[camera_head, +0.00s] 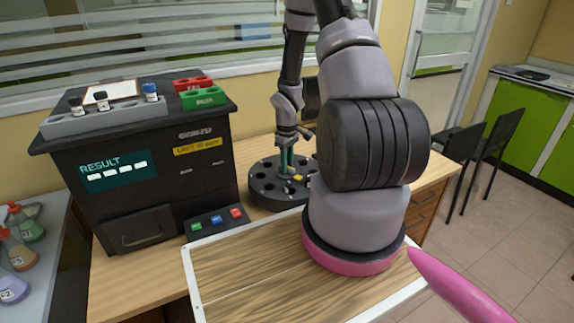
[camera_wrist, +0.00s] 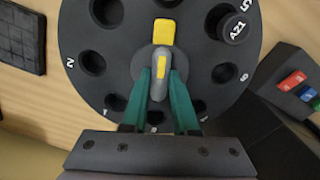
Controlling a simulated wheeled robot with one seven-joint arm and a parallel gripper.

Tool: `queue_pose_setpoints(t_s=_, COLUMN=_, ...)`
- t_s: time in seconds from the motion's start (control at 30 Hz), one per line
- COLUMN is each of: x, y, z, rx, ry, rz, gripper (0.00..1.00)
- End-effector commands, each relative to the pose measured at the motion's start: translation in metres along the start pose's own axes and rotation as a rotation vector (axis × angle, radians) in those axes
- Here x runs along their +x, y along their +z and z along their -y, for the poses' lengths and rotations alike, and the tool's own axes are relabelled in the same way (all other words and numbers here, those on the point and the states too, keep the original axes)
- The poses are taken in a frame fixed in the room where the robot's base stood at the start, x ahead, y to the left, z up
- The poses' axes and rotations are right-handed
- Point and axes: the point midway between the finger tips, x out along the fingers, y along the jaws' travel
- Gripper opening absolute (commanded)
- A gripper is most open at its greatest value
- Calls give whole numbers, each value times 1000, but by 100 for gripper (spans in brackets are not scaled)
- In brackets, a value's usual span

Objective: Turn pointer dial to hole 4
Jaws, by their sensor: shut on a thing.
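The dial is a black round disc (camera_head: 262,195) with a ring of holes, on the desk beside the analyser; it fills much of the wrist view (camera_wrist: 112,72). At its centre is a grey pointer knob (camera_wrist: 160,60) with a yellow stripe. A yellow block (camera_wrist: 164,32) lies in line with it, toward the top of the wrist view. My gripper (camera_wrist: 161,75) has its teal fingers shut on the pointer knob from both sides. White numbers mark the rim, but I cannot read which is hole 4. A dark vial (camera_wrist: 233,28) labelled A21 sits in one hole.
The black analyser (camera_head: 145,165) stands left of the dial, with a RESULT screen and vials on top. A button panel (camera_head: 215,225) with green, blue and red buttons lies in front. A white-edged wooden board (camera_head: 250,270) is nearest. Flasks (camera_head: 22,230) stand far left.

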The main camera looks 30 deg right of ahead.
Motion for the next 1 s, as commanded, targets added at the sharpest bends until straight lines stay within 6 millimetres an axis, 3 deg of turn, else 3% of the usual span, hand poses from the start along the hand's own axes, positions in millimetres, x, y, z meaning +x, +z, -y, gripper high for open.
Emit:
queue_pose_setpoints(t_s=0.07, x=-1, y=0, z=-1, rx=0, ry=2, rz=-1, gripper=0)
queue_pose_setpoints(t_s=0.1, x=-1, y=-1, z=-1, rx=0, ry=2, rz=-1, gripper=31)
queue_pose_setpoints(t_s=0.17, x=-1, y=0, z=-1, rx=0, ry=1, rz=-1, gripper=54)
queue_pose_setpoints(t_s=0.2, x=0, y=0, z=-1, rx=0, ry=1, rz=-1, gripper=57)
queue_pose_setpoints(t_s=0.57, x=-5, y=0, z=-1, rx=0, ry=1, rz=-2, gripper=57)
queue_pose_setpoints(t_s=1.0, x=-84, y=0, z=-1, rx=1, ry=3, rz=-4, gripper=57)
